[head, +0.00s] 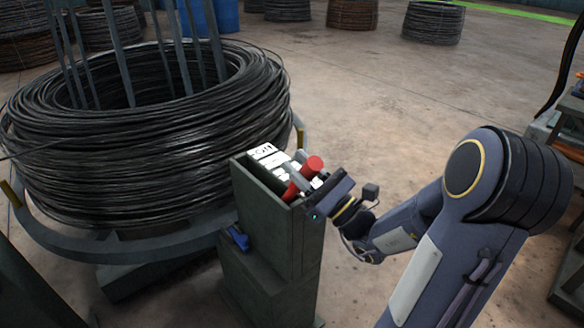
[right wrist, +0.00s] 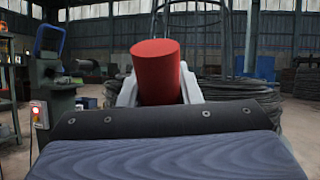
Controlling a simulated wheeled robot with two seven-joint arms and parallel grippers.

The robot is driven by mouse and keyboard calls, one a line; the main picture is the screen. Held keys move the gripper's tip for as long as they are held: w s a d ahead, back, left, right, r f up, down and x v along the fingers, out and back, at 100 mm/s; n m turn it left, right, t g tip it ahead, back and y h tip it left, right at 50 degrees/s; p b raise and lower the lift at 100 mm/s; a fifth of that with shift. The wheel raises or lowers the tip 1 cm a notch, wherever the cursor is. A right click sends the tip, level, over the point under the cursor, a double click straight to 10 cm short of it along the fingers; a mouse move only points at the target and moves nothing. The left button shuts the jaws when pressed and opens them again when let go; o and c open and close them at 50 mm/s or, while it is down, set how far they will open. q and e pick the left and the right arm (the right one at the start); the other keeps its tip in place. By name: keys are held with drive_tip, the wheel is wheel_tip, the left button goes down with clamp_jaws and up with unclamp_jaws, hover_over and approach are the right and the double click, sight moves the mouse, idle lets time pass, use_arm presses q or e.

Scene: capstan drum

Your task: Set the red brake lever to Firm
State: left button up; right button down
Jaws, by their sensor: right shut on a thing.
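The red brake lever (head: 303,178) stands tilted in the top of a grey-green brake box (head: 275,222), its red end up and to the right. White label plates (head: 266,153) with dark lettering lie along the box top beside the lever; only part of the lettering shows and I cannot read which setting the lever is at. My right gripper (head: 299,179) is shut on the lever. In the right wrist view the red grip (right wrist: 157,72) rises between the two pale fingers. My left gripper is not in view.
A large coil of dark wire (head: 150,130) sits on a ring-shaped stand (head: 60,240) left of the box. A small blue part (head: 238,237) is on the box's lower front. More coils (head: 433,22) stand at the back. The floor behind the box is clear.

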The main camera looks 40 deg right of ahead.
drive_tip(key=shift+s+f, duration=0.15)
drive_tip(key=shift+f, duration=0.15)
drive_tip(key=c, duration=1.4)
unclamp_jaws()
drive_tip(key=o, duration=0.3)
drive_tip(key=shift+s+r, duration=0.1)
drive_tip(key=shift+s, duration=0.05)
drive_tip(key=shift+o, duration=0.2)
drive_tip(key=v, duration=0.8)
drive_tip(key=shift+b, duration=0.3)
